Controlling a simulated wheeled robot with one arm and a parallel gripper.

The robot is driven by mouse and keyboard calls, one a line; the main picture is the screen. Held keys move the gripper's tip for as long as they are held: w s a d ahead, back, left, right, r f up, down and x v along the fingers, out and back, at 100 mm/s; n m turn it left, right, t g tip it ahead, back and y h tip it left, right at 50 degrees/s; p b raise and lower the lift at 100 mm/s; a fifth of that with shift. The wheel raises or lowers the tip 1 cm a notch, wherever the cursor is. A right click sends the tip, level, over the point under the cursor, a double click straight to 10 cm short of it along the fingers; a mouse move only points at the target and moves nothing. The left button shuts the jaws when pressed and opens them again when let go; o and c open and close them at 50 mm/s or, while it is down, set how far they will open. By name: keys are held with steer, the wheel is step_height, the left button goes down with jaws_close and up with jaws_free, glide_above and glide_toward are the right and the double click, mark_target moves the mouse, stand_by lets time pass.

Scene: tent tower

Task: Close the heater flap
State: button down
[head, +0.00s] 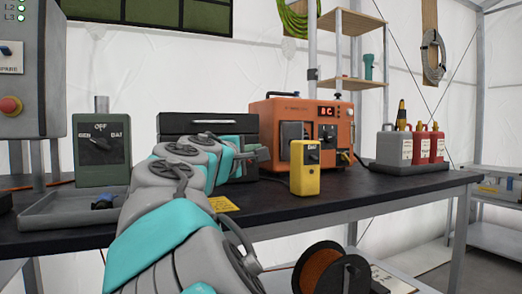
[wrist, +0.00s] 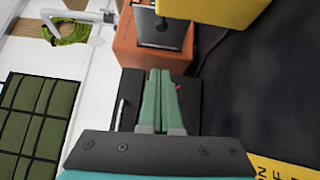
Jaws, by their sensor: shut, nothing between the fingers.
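The orange heater (head: 310,112) stands on the dark table and has a red display reading "8C". A dark grey panel (head: 292,132), which looks like its flap, is on the left part of its front. I cannot tell how far it stands open. The heater (wrist: 135,45) also shows at the top of the wrist view, with the grey panel (wrist: 160,28) on its face. My gripper (head: 264,154) is shut and empty, low and just left of the heater's front. In the wrist view its green fingers (wrist: 160,72) are together and point toward the heater, apart from the panel.
A yellow meter (head: 306,172) stands upright in front of the heater. A black drawer box (head: 205,123) is behind my arm. A green switch box (head: 101,150) and a grey tray (head: 60,210) are at left.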

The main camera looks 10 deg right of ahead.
steer(key=w+d+b, duration=0.1)
steer(key=w+d, duration=0.7)
steer(key=shift+w+d+r, duration=0.25)
steer(key=shift+w+d, duration=0.05)
steer(key=shift+d, duration=0.1)
steer(key=shift+d, duration=0.9)
steer(key=shift+s, duration=0.1)
